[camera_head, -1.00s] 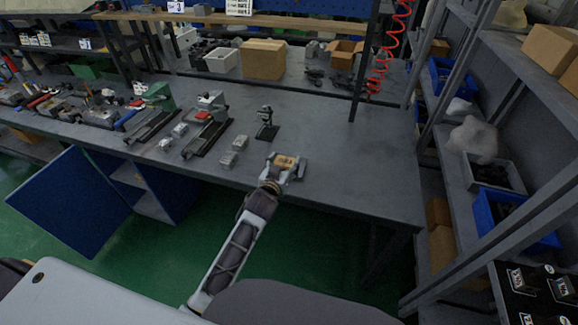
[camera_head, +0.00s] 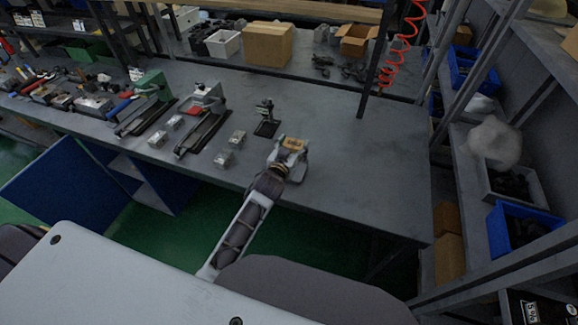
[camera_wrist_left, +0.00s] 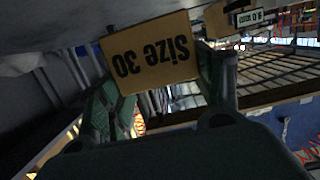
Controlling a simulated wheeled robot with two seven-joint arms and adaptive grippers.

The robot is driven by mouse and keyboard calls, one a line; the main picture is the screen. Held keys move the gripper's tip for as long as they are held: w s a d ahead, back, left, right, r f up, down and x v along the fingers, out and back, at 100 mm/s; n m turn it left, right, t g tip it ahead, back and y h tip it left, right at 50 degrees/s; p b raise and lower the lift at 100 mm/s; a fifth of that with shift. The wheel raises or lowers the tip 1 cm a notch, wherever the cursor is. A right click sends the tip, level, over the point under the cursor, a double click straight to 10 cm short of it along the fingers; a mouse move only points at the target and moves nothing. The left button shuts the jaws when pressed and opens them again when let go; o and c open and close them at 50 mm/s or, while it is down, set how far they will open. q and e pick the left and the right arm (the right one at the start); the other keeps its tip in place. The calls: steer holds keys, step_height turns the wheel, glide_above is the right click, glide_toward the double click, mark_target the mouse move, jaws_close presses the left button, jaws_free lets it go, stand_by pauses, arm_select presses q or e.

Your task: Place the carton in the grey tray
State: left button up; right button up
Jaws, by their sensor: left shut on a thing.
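A small brown carton (camera_head: 292,143) is between the fingers of my left gripper (camera_head: 288,158), near the front edge of the grey workbench. In the left wrist view the carton (camera_wrist_left: 152,58) carries the upside-down print "Size 30". The fingers of my left gripper (camera_wrist_left: 163,82) are shut on it from both sides. A pale grey tray (camera_head: 222,43) stands at the back of the bench, left of a large brown box. Another grey tray (camera_head: 512,197) with dark contents is on the right shelf. I cannot tell which tray is meant. My right gripper is not in view.
Small metal blocks (camera_head: 222,159), a dark stand (camera_head: 266,124) and red-marked fixtures (camera_head: 205,105) lie left of my gripper. The large box (camera_head: 268,44) and an open box (camera_head: 357,40) stand behind. A blue bin (camera_head: 520,225) is on the right shelf. The bench's right part is clear.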

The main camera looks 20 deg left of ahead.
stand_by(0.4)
arm_select(q)
steer(key=shift+f, duration=3.1)
steer(key=shift+f, duration=0.1)
steer(key=shift+f+b, duration=0.3)
steer(key=shift+f, duration=1.45)
steer(key=shift+f, duration=0.15)
steer(key=o, duration=1.1)
steer(key=shift+c, duration=0.2)
steer(key=shift+r, duration=0.2)
steer(key=shift+s+a+r, duration=0.1)
steer(key=shift+s+r, duration=0.3)
steer(key=shift+s, duration=1.55)
steer(key=shift+s+r, duration=0.35)
steer(key=shift+s, duration=1.65)
steer(key=shift+s+a+r, duration=0.1)
steer(key=shift+s+r, duration=0.3)
steer(key=shift+s, duration=1.55)
